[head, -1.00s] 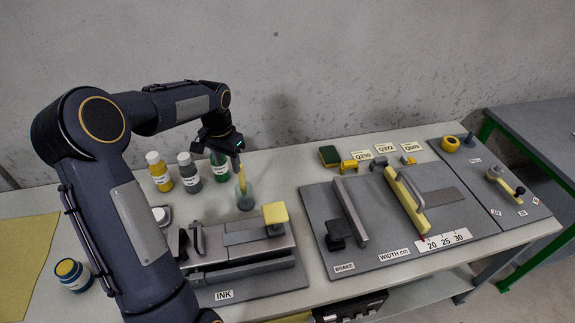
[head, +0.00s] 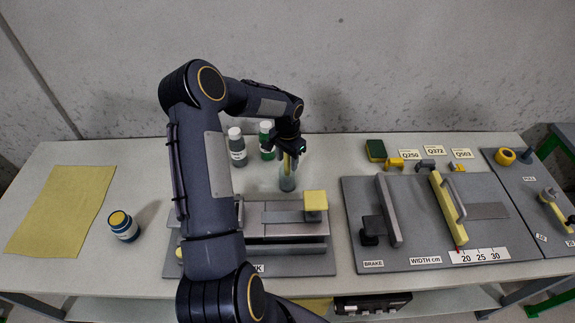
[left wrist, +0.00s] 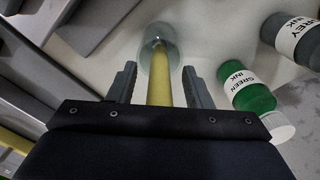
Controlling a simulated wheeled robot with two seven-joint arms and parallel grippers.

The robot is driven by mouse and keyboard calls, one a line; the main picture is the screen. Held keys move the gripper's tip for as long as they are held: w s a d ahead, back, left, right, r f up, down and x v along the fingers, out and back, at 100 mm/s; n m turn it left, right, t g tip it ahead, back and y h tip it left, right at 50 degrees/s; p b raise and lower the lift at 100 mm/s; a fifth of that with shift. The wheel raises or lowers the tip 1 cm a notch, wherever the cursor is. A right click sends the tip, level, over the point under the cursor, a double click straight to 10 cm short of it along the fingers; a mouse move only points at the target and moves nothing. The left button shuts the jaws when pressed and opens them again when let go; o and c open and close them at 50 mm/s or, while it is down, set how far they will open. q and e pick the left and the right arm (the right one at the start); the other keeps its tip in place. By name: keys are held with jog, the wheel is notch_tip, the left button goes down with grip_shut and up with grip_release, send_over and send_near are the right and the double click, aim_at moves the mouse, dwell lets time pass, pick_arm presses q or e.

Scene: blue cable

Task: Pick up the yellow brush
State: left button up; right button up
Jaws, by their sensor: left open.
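The yellow brush (left wrist: 159,85) stands in a clear glass jar (left wrist: 160,45) in the left wrist view. In the head view the jar (head: 287,182) stands behind the ink block, with the brush (head: 287,164) rising from it. My left gripper (head: 290,151) is above the jar. In the left wrist view my left gripper (left wrist: 160,72) is open, with the brush handle between its two fingers. Whether a finger touches the handle I cannot tell. The upper end of the brush is hidden by the gripper. My right gripper is in neither view.
A green ink bottle (head: 267,141) and a grey one (head: 237,147) stand close left of the jar. The ink block with a yellow pad (head: 315,202) is in front. The brake board (head: 408,245) lies to the right.

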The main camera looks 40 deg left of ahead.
pick_arm(q)
jog(key=shift+c, duration=0.2)
grip_shut()
jog(key=shift+r, duration=0.1)
